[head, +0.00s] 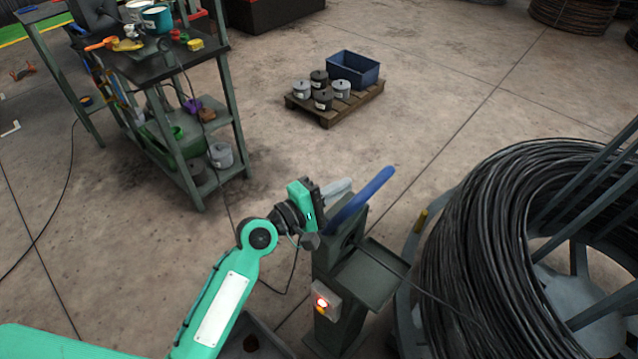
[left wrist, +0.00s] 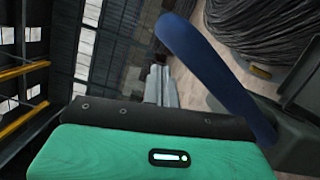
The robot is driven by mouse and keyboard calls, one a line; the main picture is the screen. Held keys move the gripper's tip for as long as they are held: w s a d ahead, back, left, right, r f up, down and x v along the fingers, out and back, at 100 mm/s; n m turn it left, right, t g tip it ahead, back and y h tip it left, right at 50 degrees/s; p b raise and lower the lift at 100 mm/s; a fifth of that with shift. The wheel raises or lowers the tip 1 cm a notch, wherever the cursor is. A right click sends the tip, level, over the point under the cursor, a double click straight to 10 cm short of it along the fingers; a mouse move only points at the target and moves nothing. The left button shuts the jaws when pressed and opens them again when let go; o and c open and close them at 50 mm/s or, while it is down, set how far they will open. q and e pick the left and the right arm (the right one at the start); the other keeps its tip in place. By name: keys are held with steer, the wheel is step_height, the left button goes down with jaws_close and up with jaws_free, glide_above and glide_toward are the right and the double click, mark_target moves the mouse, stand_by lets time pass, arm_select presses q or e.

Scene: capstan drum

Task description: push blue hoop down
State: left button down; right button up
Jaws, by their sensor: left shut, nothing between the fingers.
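The blue hoop (head: 362,198) is a thick curved bar on top of the dark grey-green machine stand (head: 345,268). It slants up and to the right in the head view. In the left wrist view the hoop (left wrist: 205,70) rises large across the right half. My left gripper (head: 345,187) is shut and empty, its pale grey fingers just left of the hoop's raised part. The fingertips (left wrist: 160,78) also show in the left wrist view, left of the hoop. I cannot tell whether they touch it. My right gripper is not in view.
A large coil of black wire (head: 490,240) stands close on the right. A small box with a lit red button (head: 322,303) is on the stand's front. A green-framed workbench (head: 165,70) is at the upper left. A pallet (head: 335,112) with cans and a blue bin lies behind.

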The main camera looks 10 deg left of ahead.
mark_target(357, 201)
arm_select(q)
steer(key=shift+s+d+r, duration=0.25)
steer(key=shift+s+d, duration=0.4)
steer(key=shift+d, duration=0.2)
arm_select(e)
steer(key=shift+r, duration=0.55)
arm_select(q)
steer(key=shift+s+p, duration=0.1)
steer(key=shift+p, duration=0.25)
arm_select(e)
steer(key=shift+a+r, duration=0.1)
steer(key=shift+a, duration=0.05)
